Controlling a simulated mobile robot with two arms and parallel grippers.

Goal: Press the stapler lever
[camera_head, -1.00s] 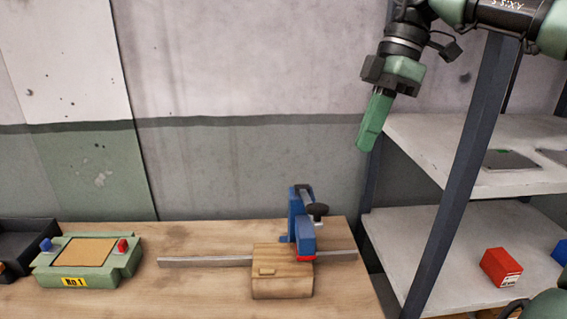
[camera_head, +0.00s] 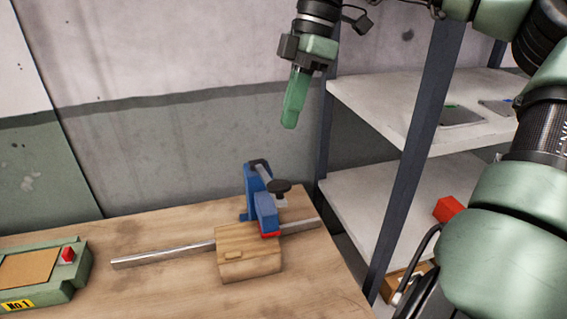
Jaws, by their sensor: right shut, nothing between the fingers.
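The blue stapler (camera_head: 259,200) stands upright near the back right of the wooden table, with a dark round-ended lever (camera_head: 278,187) sticking out to its right. A wooden block (camera_head: 248,253) sits in front of it, and a metal bar (camera_head: 165,256) runs along the table past both. My right gripper (camera_head: 289,124) is shut and empty, pointing down in the air above the stapler and a little to its right, clear of it. My left gripper is not in view.
A green tray marked No.1 (camera_head: 60,285) with a red knob lies at the left of the table. The table between tray and block is mostly clear.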

